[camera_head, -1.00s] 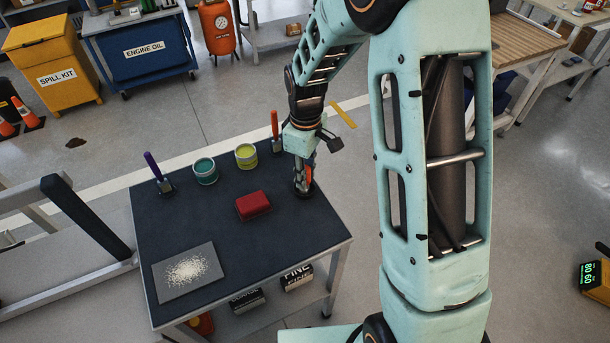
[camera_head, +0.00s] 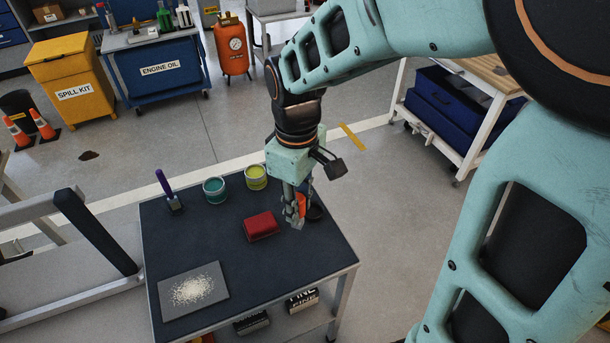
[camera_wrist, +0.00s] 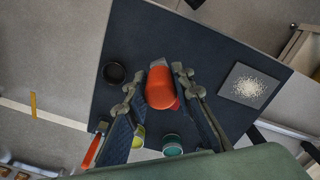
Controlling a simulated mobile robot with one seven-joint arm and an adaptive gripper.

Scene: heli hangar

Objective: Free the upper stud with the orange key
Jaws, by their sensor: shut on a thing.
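My gripper (camera_head: 294,222) is low over the dark table, shut on an orange piece (camera_head: 302,203), apparently the orange key. In the wrist view the piece (camera_wrist: 160,88) is a rounded orange grip between my two fingers (camera_wrist: 157,72). I cannot make out the upper stud in either view.
The dark table (camera_head: 235,275) bears a red block (camera_head: 261,226), teal (camera_head: 215,190) and yellow (camera_head: 256,178) tins, a purple-handled tool (camera_head: 166,185) and a grey mat (camera_head: 180,298) with pale grains. An orange-handled tool (camera_wrist: 92,152) stands near the tins. Grey floor lies right of the table.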

